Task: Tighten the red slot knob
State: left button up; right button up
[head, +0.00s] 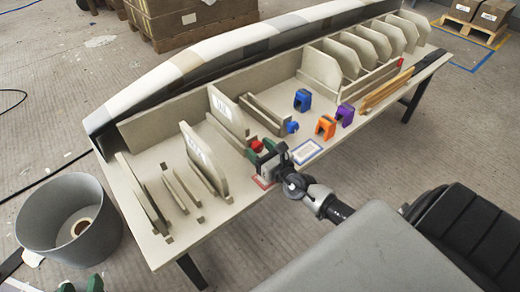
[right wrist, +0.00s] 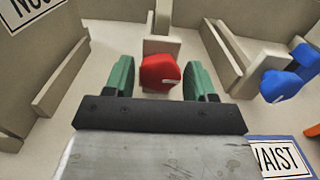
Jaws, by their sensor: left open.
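The red slot knob (head: 257,146) sits at the front end of a slot between upright boards on the table. It also shows in the right wrist view (right wrist: 160,73), as a faceted red knob with a pale mark, on a beige block. My right gripper (head: 262,155) is at the knob. In the right wrist view its green fingers (right wrist: 158,78) stand apart, one on each side of the knob, with narrow gaps showing. Whether the tips reach past the knob is unclear. My left gripper (head: 81,285) is open and empty at the bottom left, beyond the table's edge, mostly cut off.
A blue knob (head: 292,127) is on the neighbouring slot. Blue (head: 302,100), orange (head: 326,127) and purple (head: 345,115) clamp-like pieces stand to the right. Upright boards (head: 205,160) flank the red knob's slot. A grey bucket (head: 62,190) stands on the floor, left.

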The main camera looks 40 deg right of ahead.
jog(key=shift+o, duration=1)
jog(key=s, duration=1)
jog(key=shift+s+d, duration=0.4)
jog(key=shift+d, duration=0.05)
